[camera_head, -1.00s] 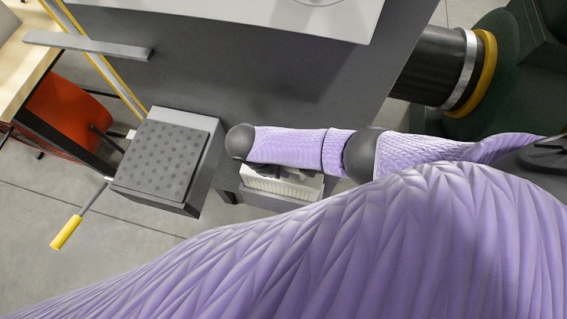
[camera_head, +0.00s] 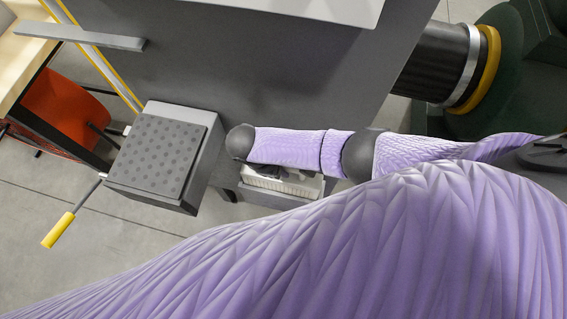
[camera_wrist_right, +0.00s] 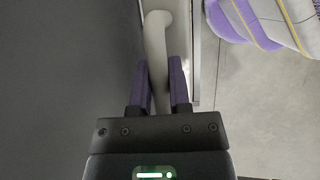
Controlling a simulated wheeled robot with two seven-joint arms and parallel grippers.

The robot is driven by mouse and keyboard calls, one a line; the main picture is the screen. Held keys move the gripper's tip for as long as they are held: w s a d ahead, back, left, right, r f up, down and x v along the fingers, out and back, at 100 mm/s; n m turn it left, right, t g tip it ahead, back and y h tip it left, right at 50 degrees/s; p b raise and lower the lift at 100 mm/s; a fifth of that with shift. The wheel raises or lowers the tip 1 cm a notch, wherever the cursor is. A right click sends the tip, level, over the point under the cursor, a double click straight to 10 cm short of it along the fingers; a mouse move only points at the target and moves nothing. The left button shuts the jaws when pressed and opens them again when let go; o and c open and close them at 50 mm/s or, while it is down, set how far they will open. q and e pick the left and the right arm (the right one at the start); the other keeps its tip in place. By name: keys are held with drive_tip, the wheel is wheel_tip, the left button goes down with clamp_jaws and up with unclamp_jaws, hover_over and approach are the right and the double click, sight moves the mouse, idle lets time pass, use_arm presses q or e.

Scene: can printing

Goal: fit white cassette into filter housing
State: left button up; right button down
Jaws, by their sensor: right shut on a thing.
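The white ribbed cassette (camera_head: 283,184) shows at the centre of the head view, just below my right forearm. A grey box-like housing wall (camera_head: 285,199) shows along its near side; how deep the cassette sits cannot be told. My right gripper is mostly hidden under the forearm in the head view. In the right wrist view its purple fingers (camera_wrist_right: 158,64) are shut on a pale curved bar (camera_wrist_right: 157,38), which looks like the cassette's handle. The cassette's far side is hidden by my arm. My left gripper is not in view.
A grey box with a dotted pad (camera_head: 157,151) and a yellow-handled lever (camera_head: 58,230) stands left of the cassette. A dark grey panel (camera_head: 250,75) rises behind. An orange chair (camera_head: 65,108) stands at far left. Floor is clear at lower left.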

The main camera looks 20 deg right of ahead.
drive_tip(key=shift+f+b, duration=1.15)
drive_tip(key=shift+f, duration=0.3)
drive_tip(key=shift+f+b, duration=1.05)
drive_tip(key=shift+f, duration=0.3)
drive_tip(key=c, duration=0.7)
unclamp_jaws()
drive_tip(key=shift+o, duration=1.1)
drive_tip(key=p+v, duration=0.4)
drive_tip(key=v, duration=0.5)
drive_tip(key=shift+r, duration=0.35)
drive_tip(key=shift+a+r, duration=0.15)
drive_tip(key=shift+r, duration=0.05)
